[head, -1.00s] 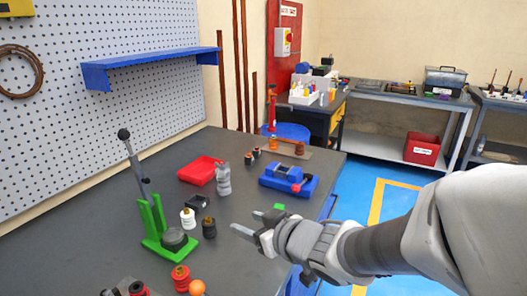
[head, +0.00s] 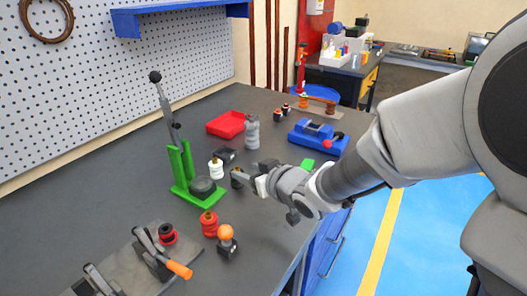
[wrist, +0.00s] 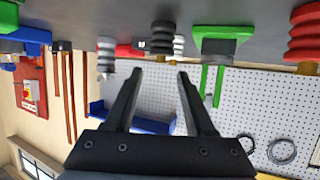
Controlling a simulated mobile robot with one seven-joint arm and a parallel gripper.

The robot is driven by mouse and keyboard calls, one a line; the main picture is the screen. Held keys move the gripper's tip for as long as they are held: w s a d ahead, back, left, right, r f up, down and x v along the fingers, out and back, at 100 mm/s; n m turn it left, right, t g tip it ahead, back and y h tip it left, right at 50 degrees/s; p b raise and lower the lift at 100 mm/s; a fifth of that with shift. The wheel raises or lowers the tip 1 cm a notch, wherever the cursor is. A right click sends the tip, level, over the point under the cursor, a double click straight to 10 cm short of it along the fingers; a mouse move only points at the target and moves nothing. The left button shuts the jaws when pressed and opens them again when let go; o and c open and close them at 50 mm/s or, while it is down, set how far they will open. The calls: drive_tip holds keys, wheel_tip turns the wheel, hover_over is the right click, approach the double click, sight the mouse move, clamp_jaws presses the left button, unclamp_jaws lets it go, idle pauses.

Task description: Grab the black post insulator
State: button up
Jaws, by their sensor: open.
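The black post insulator (head: 236,180) stands on the dark bench in the head view, right of the white insulator (head: 216,169) and mostly hidden by my fingers. My gripper (head: 244,173) reaches in from the right, low over the bench, its fingertips right at the black insulator. In the wrist view, which is upside down, the ribbed black insulator (wrist: 163,36) is centred ahead of my open gripper (wrist: 160,72). The space between the fingers looks empty. The white insulator (wrist: 179,46) shows partly behind the black one.
A green lever bender (head: 185,178) stands left of the insulators. A red insulator (head: 209,224) and an orange-knobbed piece (head: 227,240) are nearer. Toggle clamps (head: 150,250) are at the front.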

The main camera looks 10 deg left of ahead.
sight(238, 169)
drive_tip(key=shift+x, duration=0.75)
drive_tip(key=b+x, duration=0.1)
drive_tip(key=x, duration=0.1)
drive_tip(key=b+x, duration=0.1)
drive_tip(key=x, duration=0.1)
drive_tip(key=shift+a+f, duration=0.1)
drive_tip(key=shift+f, duration=0.2)
drive_tip(key=shift+w+a+f, duration=0.1)
drive_tip(key=shift+w+a, duration=0.2)
drive_tip(key=shift+w, duration=0.05)
clamp_jaws()
